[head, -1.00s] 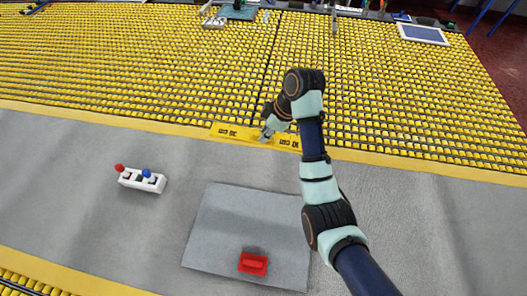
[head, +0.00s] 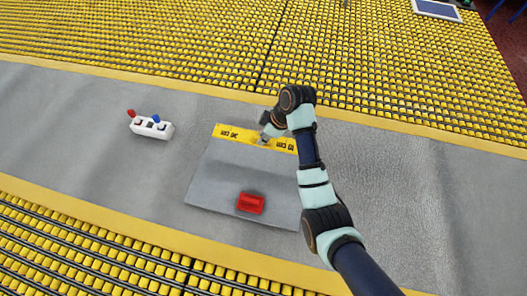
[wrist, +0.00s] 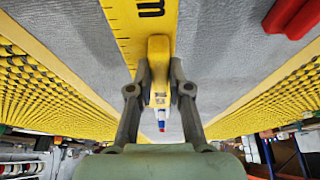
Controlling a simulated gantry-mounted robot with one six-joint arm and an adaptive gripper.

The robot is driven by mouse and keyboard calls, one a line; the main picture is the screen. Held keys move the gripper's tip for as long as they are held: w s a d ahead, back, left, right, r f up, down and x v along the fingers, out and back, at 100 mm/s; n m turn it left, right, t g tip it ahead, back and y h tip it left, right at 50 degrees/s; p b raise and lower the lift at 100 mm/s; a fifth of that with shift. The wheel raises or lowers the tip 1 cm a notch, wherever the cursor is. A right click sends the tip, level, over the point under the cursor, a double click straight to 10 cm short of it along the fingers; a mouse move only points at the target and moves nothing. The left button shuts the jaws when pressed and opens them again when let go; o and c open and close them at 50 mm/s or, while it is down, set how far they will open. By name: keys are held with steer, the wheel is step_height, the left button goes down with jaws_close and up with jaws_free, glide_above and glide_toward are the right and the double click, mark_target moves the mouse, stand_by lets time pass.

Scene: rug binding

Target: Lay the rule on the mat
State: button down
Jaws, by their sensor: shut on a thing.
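The yellow rule (head: 236,134) with black cm marks lies across the far edge of the grey mat (head: 210,180) in the head view. My gripper (head: 264,139) is near the rule's middle and hides part of it. In the wrist view my gripper (wrist: 159,80) is shut on the rule's raised yellow grip (wrist: 159,50), with a finger on each side. The rule's marked face (wrist: 130,22) shows at the top there. I cannot tell if the rule touches the mat or is just above it.
A red block-like thing (head: 250,203) sits on the near part of the mat; its edge also shows in the wrist view (wrist: 297,15). A white holder (head: 151,128) with a red and a blue piece stands to the left. Grey floor right of the mat is clear.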

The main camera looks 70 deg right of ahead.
steer(key=shift+f+b, duration=0.7)
steer(key=shift+f, duration=3.15)
steer(key=shift+f, duration=0.15)
steer(key=c, duration=1.1)
jaws_free()
steer(key=p+v, duration=0.3)
steer(key=v, duration=0.9)
